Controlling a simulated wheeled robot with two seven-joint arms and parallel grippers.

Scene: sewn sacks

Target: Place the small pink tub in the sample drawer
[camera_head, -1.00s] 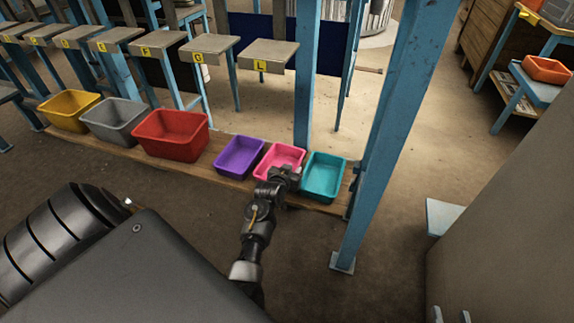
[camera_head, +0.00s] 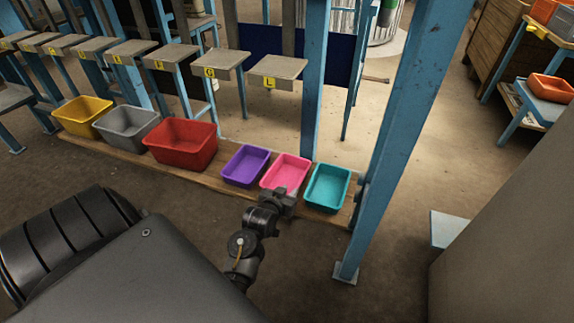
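The small pink tub (camera_head: 286,172) sits upright and empty on a low wooden shelf, between a purple tub (camera_head: 245,165) and a teal tub (camera_head: 327,187). My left gripper (camera_head: 281,201) is at the tub's near side, just below its front rim. I cannot tell whether it touches the tub. The fingers are dark and small, and their opening is hidden. My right gripper is not in view. I cannot make out a sample drawer.
Larger red (camera_head: 181,143), grey (camera_head: 127,127) and yellow (camera_head: 84,115) bins stand left along the wooden shelf (camera_head: 215,182). A blue post (camera_head: 395,140) rises right of the teal tub. Labelled ledges stand behind. A grey panel (camera_head: 510,215) fills the right side. Open floor lies in front.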

